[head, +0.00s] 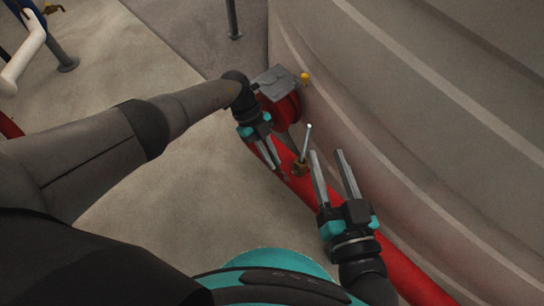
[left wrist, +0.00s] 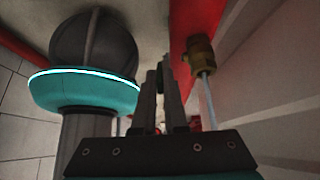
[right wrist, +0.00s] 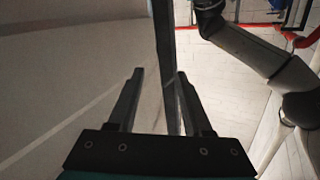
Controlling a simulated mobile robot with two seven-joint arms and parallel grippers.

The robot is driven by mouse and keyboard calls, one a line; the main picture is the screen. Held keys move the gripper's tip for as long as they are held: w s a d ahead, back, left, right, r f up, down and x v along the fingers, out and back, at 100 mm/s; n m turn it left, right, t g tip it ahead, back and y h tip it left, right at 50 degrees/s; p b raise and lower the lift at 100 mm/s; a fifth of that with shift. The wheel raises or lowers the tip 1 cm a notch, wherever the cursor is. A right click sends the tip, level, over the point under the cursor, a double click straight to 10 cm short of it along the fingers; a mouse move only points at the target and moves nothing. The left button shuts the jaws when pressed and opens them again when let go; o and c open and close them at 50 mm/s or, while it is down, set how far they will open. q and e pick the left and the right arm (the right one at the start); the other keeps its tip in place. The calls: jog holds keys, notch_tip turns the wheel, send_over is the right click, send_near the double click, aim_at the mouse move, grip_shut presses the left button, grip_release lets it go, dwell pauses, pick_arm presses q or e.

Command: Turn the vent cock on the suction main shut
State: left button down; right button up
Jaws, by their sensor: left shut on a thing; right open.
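The vent cock has a brass body (head: 300,169) on the red suction main (head: 377,243) and a thin silver lever (head: 307,140) standing out from it. In the left wrist view, the brass body (left wrist: 200,50) and pale lever (left wrist: 208,100) lie right of the fingers. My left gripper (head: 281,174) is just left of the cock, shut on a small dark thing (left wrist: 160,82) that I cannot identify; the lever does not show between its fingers. My right gripper (head: 328,152) is open, right of the lever. A grey bar (right wrist: 165,50) shows between its fingers; I cannot tell what it is.
The large ribbed pale wall (head: 410,110) rises close on the right of the main. A red round fitting with a grey cover (head: 275,79) and a yellow knob (head: 305,77) stand beyond my left gripper.

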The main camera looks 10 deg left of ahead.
jog(key=shift+c, duration=0.3)
jog(key=shift+a, duration=0.15)
jog(key=shift+c, duration=0.7)
jog(key=a+n+y, duration=0.1)
jog(key=a+n, duration=0.1)
jog(key=a+n+g+y, duration=0.1)
jog(key=a+n+y, duration=0.1)
jog(key=n, duration=0.1)
jog(key=a+n+g+y, duration=0.1)
jog(key=a+n, duration=0.1)
jog(key=shift+w+a+r+y, duration=0.1)
jog(key=shift+w+r+y, duration=0.05)
jog(key=shift+r+y, duration=0.2)
grip_shut()
jog(key=n+g+h, duration=0.2)
jog(key=n+g, duration=0.6)
jog(key=n, duration=1.2)
send_near(276, 164)
jog(key=x, duration=0.6)
jog(key=shift+w+a+f, duration=0.2)
jog(key=shift+a+f, duration=0.05)
